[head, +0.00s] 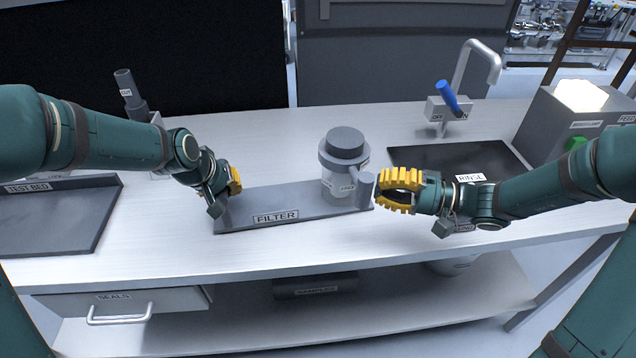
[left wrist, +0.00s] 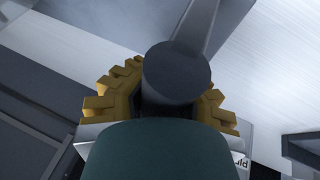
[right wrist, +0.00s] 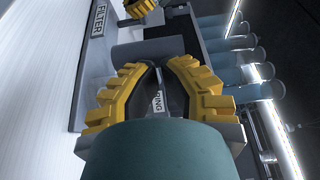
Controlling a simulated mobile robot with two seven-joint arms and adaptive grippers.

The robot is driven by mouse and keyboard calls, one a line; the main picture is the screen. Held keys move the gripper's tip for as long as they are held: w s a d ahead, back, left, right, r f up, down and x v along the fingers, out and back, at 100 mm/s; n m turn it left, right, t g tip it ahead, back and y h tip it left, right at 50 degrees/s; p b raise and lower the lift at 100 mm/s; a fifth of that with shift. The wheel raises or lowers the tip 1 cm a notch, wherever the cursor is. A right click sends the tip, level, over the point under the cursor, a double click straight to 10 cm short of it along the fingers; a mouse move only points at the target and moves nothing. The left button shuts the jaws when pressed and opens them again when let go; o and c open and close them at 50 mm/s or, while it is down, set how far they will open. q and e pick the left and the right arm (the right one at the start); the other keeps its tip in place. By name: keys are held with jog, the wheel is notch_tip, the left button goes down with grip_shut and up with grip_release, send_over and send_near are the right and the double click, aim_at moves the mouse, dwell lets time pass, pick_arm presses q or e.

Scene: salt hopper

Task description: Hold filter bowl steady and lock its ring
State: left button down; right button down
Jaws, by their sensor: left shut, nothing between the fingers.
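The filter bowl (head: 338,184) is a light grey cylinder with a dark grey cap and collar (head: 345,148), upright at the right end of the dark FILTER base (head: 280,207). My left gripper (head: 236,181) is shut and empty over the base's left end, apart from the bowl. In the left wrist view a grey round-ended bar (left wrist: 178,72) covers its fingertips (left wrist: 165,95). My right gripper (head: 385,191) is just right of the post; its fingertips (right wrist: 160,66) look close together, but contact is unclear.
A dark RINSE area (head: 440,157) with a tap (head: 478,60) and blue lever (head: 448,96) lies back right. A grey box with a green button (head: 577,144) stands far right. The TEST BED tray (head: 50,225) is left. The front counter strip is clear.

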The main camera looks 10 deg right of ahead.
aim_at(369, 192)
pick_arm(q)
jog(key=shift+d, duration=0.1)
pick_arm(e)
jog(key=shift+s+a, duration=0.15)
jog(key=shift+a, duration=2.45)
jog(key=shift+x, duration=1.1)
jog(key=shift+s+r, duration=0.1)
jog(key=shift+s, duration=0.05)
